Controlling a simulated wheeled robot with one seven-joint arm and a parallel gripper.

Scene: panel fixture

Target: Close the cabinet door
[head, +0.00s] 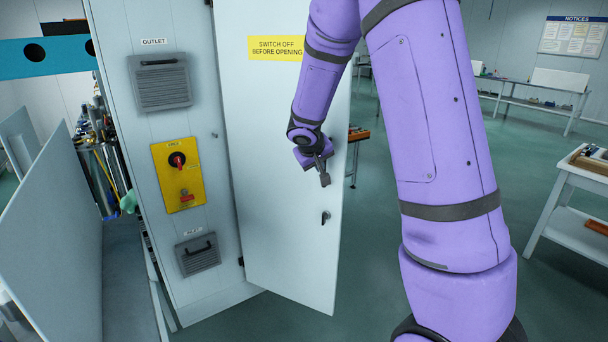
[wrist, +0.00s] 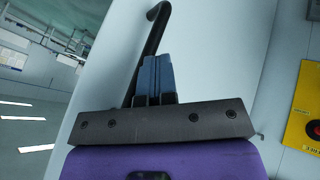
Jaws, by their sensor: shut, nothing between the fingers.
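The cabinet door (head: 282,190) is a tall pale panel with a yellow warning label. It stands open, swung out from the right side of the cabinet (head: 205,247), with a hinge at its left edge. A small dark handle (head: 325,217) sits near its free right edge. My gripper (head: 323,176) is in front of the door, a little above that handle. In the wrist view its fingers (wrist: 155,80) are together and empty, near the pale door surface (wrist: 215,60). A dark bent bar (wrist: 153,40) shows beside the fingers; I cannot tell whether they touch it.
The cabinet front carries a yellow switch plate (head: 180,175) and two grey vents. Grey panels (head: 60,190) and a cluttered rack stand at the left. A workbench (head: 575,195) stands at the right. Open green floor lies right of the door.

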